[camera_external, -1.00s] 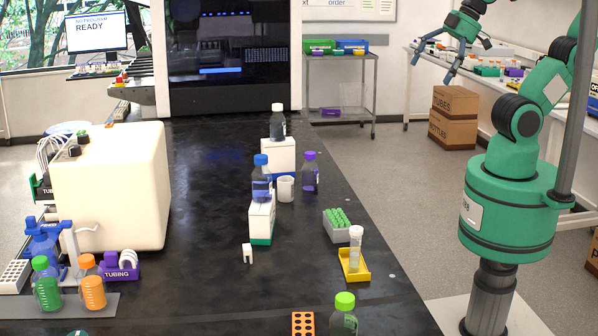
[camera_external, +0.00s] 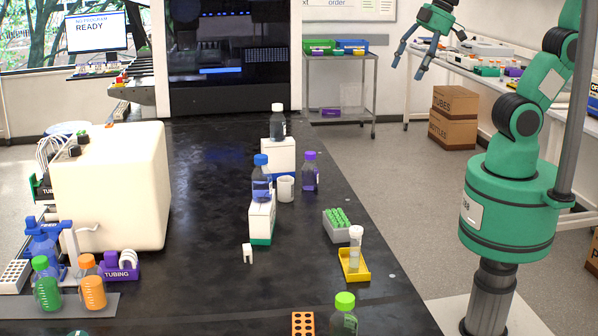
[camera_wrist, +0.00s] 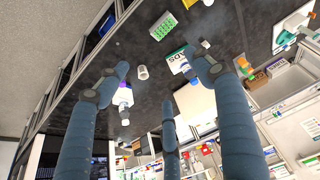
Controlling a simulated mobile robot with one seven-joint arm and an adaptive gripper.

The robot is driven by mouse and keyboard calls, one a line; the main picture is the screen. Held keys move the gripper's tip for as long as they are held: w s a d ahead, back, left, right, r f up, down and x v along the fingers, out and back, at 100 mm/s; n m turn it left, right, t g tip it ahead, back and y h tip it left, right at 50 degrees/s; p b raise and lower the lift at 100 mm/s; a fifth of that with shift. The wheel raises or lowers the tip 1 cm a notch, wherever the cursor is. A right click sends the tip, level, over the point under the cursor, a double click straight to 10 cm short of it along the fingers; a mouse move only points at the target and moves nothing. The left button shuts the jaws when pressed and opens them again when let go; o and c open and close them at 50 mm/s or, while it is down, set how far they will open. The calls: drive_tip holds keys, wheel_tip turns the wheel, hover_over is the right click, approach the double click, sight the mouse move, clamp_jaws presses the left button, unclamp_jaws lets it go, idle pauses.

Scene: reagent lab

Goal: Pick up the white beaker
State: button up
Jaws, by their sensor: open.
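The white beaker (camera_external: 285,188) stands upright on the black bench, between the bottle with the blue cap (camera_external: 261,178) and the bottle with the purple cap (camera_external: 310,172). In the wrist view a small white cylinder that looks like the beaker (camera_wrist: 143,72) shows between the spread fingers. My gripper (camera_external: 409,68) is open and empty, high up and well to the right of the beaker, beyond the bench's right side. Its fingers (camera_wrist: 158,68) fill much of the wrist view.
Another white box (camera_external: 278,155) with a dark bottle (camera_external: 278,122) stands behind the beaker. A grey rack of green tubes (camera_external: 338,231) and a yellow tray (camera_external: 352,277) stand in front right.

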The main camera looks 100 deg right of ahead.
drive_tip(key=w+d+f+g, duration=0.1)
drive_tip(key=w+d+f, duration=0.25)
drive_tip(key=w, duration=0.35)
drive_tip(key=w+d+f+g, duration=0.15)
drive_tip(key=w+d, duration=0.25)
drive_tip(key=w, duration=0.4)
drive_tip(key=w+d+f, duration=0.4)
drive_tip(key=w, duration=0.3)
drive_tip(key=w+d+f, duration=0.3)
drive_tip(key=d+f, duration=0.1)
drive_tip(key=f, duration=0.3)
drive_tip(key=w+d+f+g+p, duration=0.1)
drive_tip(key=w+d+f, duration=0.3)
drive_tip(key=f, duration=0.3)
drive_tip(key=w+d+f+g, duration=0.1)
drive_tip(key=w+d+f, duration=0.3)
drive_tip(key=d+f, duration=0.2)
drive_tip(key=shift+f+n, duration=0.4)
drive_tip(key=shift+f, duration=0.1)
hover_over(286, 190)
drive_tip(key=d, duration=0.3)
wheel_tip(286, 190, down, 8)
drive_tip(key=shift+s+f+b, duration=0.2)
drive_tip(key=shift+b, duration=0.15)
drive_tip(key=shift+f, duration=0.1)
